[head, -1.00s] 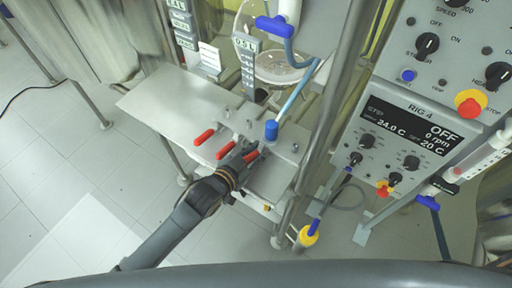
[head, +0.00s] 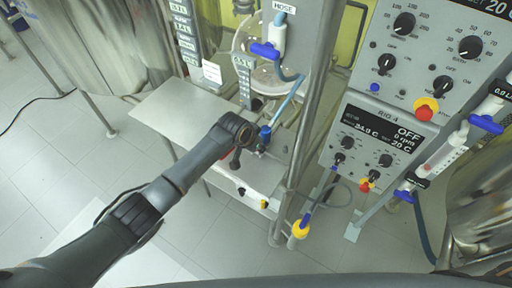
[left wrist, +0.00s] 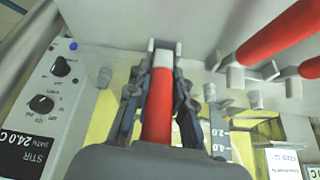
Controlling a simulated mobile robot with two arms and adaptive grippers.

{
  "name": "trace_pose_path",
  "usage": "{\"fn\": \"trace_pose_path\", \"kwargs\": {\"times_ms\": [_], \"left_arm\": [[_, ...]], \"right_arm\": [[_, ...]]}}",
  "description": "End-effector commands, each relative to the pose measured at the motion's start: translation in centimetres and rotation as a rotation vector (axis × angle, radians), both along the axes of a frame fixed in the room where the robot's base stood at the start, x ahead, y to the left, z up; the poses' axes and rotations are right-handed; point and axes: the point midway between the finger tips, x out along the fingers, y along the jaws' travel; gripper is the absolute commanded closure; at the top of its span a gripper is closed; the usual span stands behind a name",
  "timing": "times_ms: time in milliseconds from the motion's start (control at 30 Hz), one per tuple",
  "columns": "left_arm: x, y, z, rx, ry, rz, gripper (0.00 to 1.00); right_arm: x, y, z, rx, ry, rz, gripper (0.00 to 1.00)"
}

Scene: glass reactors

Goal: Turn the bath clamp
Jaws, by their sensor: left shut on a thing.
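The bath clamp with red handles stands on the metal bench beside the rig. In the left wrist view my left gripper (left wrist: 158,100) is shut around one red handle (left wrist: 157,118), with a finger on each side of it. Two more red handles (left wrist: 278,35) (left wrist: 310,68) show at the right of that view, apart from my fingers. In the head view my left gripper (head: 240,156) is over the clamp, and my arm hides most of it; only a little dark red shows. My right gripper is in neither view.
A blue-capped fitting (head: 265,133) with a hose stands close beside my left gripper. A steel post (head: 305,120) and the RIG 4 control panel (head: 372,135) are to the right. The bench's left part (head: 168,110) is bare.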

Motion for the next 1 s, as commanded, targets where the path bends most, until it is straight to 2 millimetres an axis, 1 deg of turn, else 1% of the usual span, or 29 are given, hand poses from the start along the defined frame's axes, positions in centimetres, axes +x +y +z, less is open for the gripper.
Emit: {"fn": "trace_pose_path", "kwargs": {"times_ms": [33, 200, 667, 700, 767, 800, 1000], "left_arm": [[-0.14, -0.35, -0.03, 0.006, 0.016, -0.005, 1.0], [-0.08, -0.4, -0.12, 0.027, 0.046, -0.006, 1.0], [-0.14, -0.41, -0.25, 0.032, 0.056, -0.006, 1.0], [-0.14, -0.41, -0.25, 0.032, 0.056, -0.006, 0.72], [-0.12, -0.39, -0.24, 0.033, 0.055, -0.005, 0.6], [-0.08, -0.36, -0.22, 0.033, 0.054, -0.004, 0.56], [0.05, -0.25, -0.14, 0.033, 0.052, -0.002, 0.56]], "right_arm": [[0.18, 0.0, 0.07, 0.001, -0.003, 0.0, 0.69], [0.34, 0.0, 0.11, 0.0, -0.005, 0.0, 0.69], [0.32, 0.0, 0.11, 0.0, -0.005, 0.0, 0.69], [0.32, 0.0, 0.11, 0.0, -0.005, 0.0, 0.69], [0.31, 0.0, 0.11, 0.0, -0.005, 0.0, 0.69], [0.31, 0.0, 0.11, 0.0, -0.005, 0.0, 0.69], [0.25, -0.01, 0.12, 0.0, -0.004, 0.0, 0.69]]}}
